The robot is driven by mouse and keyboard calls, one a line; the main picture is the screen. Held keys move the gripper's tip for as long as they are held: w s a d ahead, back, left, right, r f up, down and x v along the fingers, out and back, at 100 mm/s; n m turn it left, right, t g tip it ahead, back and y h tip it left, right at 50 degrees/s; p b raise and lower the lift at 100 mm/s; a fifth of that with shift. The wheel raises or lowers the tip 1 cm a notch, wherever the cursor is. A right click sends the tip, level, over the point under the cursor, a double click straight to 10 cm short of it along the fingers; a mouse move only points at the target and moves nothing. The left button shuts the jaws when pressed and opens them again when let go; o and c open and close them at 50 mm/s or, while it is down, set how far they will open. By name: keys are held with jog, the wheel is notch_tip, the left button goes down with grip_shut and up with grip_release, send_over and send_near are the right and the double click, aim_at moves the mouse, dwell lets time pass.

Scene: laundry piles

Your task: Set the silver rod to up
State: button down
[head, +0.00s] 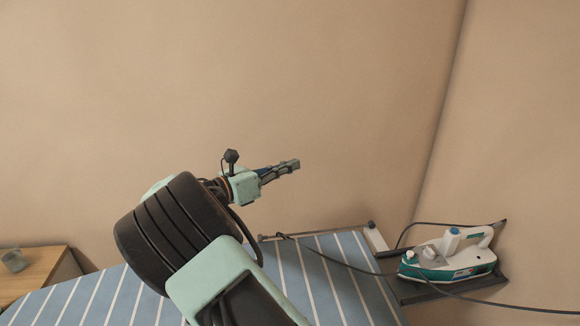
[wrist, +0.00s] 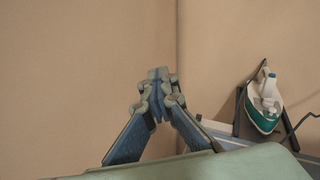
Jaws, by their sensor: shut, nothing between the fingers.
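My gripper (head: 296,164) is shut and empty, raised in front of the bare wall above the ironing board (head: 310,271), pointing right in the head view. In the wrist view its fingertips (wrist: 158,75) meet at the centre. A thin greyish rod (head: 318,234) runs along the far edge of the board, below and apart from my gripper. I cannot tell for certain whether it is the silver rod. My arm hides part of the board and what lies behind it.
A white and teal iron (head: 450,256) rests on a dark stand (head: 418,291) at the board's right end; it also shows in the wrist view (wrist: 265,107). Its dark cord crosses the board. A wooden cabinet (head: 38,268) with a glass (head: 13,260) stands at left. Walls rise behind and at right.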

dwell(0.3)
jog(key=c, duration=1.8)
grip_release()
jog(key=shift+c, duration=0.2)
jog(key=v, duration=1.2)
jog(key=shift+d, duration=0.1)
